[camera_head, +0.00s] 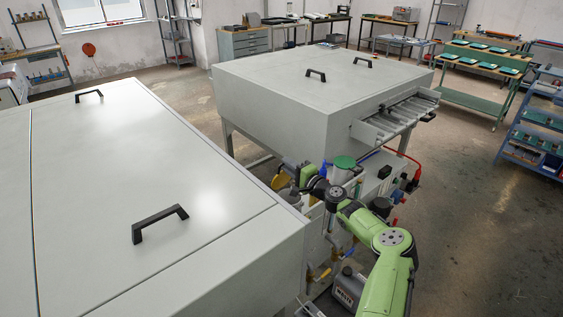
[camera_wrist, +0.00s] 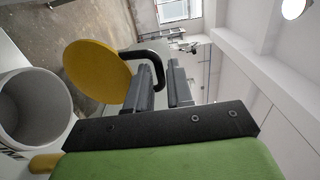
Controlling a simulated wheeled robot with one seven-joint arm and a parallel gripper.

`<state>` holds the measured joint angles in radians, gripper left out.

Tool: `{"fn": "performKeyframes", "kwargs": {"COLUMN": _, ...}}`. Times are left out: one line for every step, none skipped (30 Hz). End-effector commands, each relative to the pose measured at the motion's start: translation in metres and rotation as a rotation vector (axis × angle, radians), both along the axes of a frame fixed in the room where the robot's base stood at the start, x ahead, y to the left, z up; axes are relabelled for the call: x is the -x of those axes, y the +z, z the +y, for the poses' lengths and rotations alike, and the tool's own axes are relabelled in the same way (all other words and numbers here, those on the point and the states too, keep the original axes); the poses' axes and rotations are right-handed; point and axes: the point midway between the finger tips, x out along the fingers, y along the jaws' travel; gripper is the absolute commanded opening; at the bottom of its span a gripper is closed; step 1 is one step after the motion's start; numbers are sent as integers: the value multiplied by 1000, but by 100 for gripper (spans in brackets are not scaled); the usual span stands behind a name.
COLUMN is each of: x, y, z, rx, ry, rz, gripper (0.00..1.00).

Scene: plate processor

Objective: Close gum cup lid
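The gum cup lid is a yellow disc (camera_wrist: 97,71) with a curved black handle (camera_wrist: 152,57). It is tipped up beside the open cup, not over its mouth. The cup is a pale cylinder (camera_wrist: 36,108) at the left of the wrist view, with its inside visible. My gripper (camera_wrist: 160,82) has its two dark fingers close on either side of the handle and appears shut on it. In the head view the yellow lid (camera_head: 280,178) shows at the end of my arm, with my gripper (camera_head: 293,177) just right of it; the fingers are too small to make out there.
A large grey cabinet (camera_head: 150,150) fills the left, its edge close to my gripper. Another grey cabinet (camera_head: 310,95) with an open drawer (camera_head: 400,118) stands behind. A green-topped container (camera_head: 344,162) and pipes sit close to my arm. Open floor (camera_head: 490,210) lies right.

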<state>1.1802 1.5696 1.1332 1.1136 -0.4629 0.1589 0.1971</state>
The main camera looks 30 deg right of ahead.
Motion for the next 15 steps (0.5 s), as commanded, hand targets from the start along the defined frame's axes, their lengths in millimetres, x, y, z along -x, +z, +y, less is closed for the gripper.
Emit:
{"fn": "performKeyframes", "kwargs": {"x": -11, "y": -1, "z": 2, "rx": 0, "ry": 0, "rz": 1, "gripper": 21}}
{"fn": "performKeyframes", "kwargs": {"x": -17, "y": -1, "z": 3, "rx": 0, "ry": -1, "rz": 0, "gripper": 21}}
{"fn": "performKeyframes", "kwargs": {"x": -23, "y": 0, "z": 4, "rx": 1, "ry": 0, "rz": 0, "gripper": 21}}
{"fn": "performKeyframes", "kwargs": {"x": -26, "y": -1, "z": 4, "rx": 2, "ry": -1, "rz": 1, "gripper": 21}}
{"fn": "performKeyframes", "kwargs": {"x": -30, "y": -1, "z": 4, "rx": 1, "ry": -1, "rz": 1, "gripper": 21}}
{"fn": "performKeyframes", "kwargs": {"x": -33, "y": 0, "z": 5, "rx": 1, "ry": 0, "rz": 0, "gripper": 21}}
{"fn": "performKeyframes", "kwargs": {"x": -36, "y": 0, "z": 5, "rx": 1, "ry": 0, "rz": 0, "gripper": 21}}
{"fn": "performKeyframes", "kwargs": {"x": -37, "y": 0, "z": 5, "rx": 0, "ry": 0, "rz": 0, "gripper": 21}}
{"fn": "performKeyframes", "kwargs": {"x": -39, "y": 0, "z": 5, "rx": 0, "ry": -2, "rz": 1, "gripper": 21}}
{"fn": "performKeyframes", "kwargs": {"x": -40, "y": 0, "z": 5, "rx": 0, "ry": -2, "rz": 1, "gripper": 21}}
{"fn": "performKeyframes", "kwargs": {"x": -40, "y": 0, "z": 5, "rx": -1, "ry": -1, "rz": 2, "gripper": 21}}
{"fn": "performKeyframes", "kwargs": {"x": -40, "y": 0, "z": 5, "rx": -1, "ry": -1, "rz": 2, "gripper": 21}}
{"fn": "performKeyframes", "kwargs": {"x": -41, "y": 0, "z": 6, "rx": -1, "ry": 0, "rz": 2, "gripper": 21}}
{"fn": "performKeyframes", "kwargs": {"x": -40, "y": 0, "z": 5, "rx": -1, "ry": 0, "rz": 2, "gripper": 21}}
{"fn": "performKeyframes", "kwargs": {"x": -40, "y": 0, "z": 6, "rx": -1, "ry": 0, "rz": 2, "gripper": 21}}
